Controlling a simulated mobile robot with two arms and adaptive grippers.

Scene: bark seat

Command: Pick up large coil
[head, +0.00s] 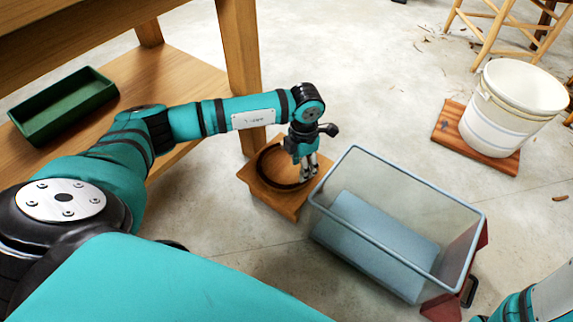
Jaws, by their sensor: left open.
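A dark brown coil (268,170), ring-shaped, lies on a small square wooden stand (285,207) left of the middle of the head view. My left gripper (307,174) points down at the coil's right side, open. Its fingers overlap the coil's right rim in the picture and hide part of it; I cannot tell whether they touch it. Of my right arm only a part shows at the lower right corner, and its gripper is out of view.
A clear blue-grey bin (462,236) stands just right of the stand. A white bucket (505,118) sits on a reddish wooden board (452,128) at the right. A wooden table (240,60) with a green tray (62,108) on its lower shelf is at the left. Concrete floor lies open behind.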

